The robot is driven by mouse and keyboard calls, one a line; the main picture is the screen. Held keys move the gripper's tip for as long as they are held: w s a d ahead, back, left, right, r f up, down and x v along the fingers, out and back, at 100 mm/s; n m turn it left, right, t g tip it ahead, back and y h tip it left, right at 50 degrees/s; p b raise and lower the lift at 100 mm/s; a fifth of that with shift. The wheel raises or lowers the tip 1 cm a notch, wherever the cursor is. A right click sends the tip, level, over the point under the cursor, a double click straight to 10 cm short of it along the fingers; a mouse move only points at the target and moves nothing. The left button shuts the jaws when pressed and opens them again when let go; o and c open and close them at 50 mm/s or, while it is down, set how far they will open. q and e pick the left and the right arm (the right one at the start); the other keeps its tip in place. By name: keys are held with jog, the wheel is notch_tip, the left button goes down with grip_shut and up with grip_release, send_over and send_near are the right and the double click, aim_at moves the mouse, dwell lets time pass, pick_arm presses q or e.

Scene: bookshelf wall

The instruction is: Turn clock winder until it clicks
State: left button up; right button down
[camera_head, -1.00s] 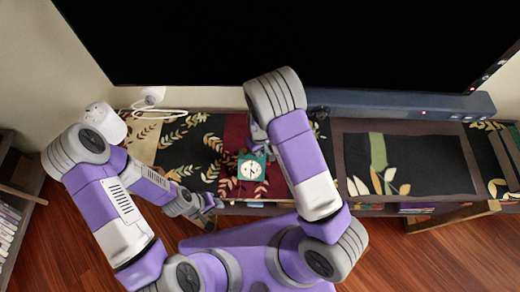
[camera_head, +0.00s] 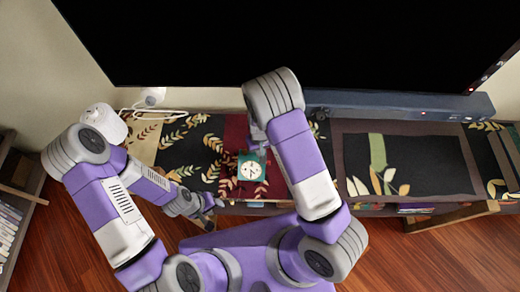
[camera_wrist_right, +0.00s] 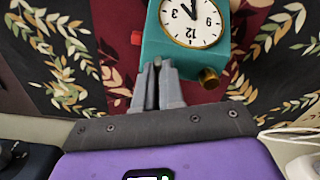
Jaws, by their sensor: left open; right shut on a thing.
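A teal clock (camera_head: 251,168) with a white, gold-rimmed face sits on the patterned shelf top. In the right wrist view the clock (camera_wrist_right: 192,22) appears upside down, with a gold knob (camera_wrist_right: 208,78) on its near side and a red piece (camera_wrist_right: 136,38) at its left. My right gripper (camera_wrist_right: 157,66) is shut at the clock's top edge, beside the gold knob and apart from it. What lies between the fingertips is hidden by them. My right arm partly covers that gripper in the head view. My left gripper (camera_head: 213,213) is open and empty, left of the clock near the shelf's front edge.
A big black screen (camera_head: 300,40) and a dark soundbar (camera_head: 400,105) stand behind. A white device (camera_head: 152,96) with a cable lies at the back left. A dark panel with leaves (camera_head: 410,165) lies right of the clock. Wooden floor is in front.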

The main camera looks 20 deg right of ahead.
jog(key=m+p, duration=0.1)
jog(key=m, duration=0.5)
jog(key=shift+m, duration=0.3)
jog(key=m+p, duration=0.2)
jog(key=m, duration=0.4)
jog(key=m+p, duration=0.1)
jog(key=m, duration=0.3)
jog(key=m+p, duration=0.1)
jog(key=m, duration=0.2)
jog(key=shift+m, duration=0.3)
jog(key=m+p, duration=0.2)
jog(key=m, duration=0.4)
jog(key=shift+p, duration=0.35)
jog(key=c, duration=1.2)
grip_release()
jog(key=shift+c, duration=0.2)
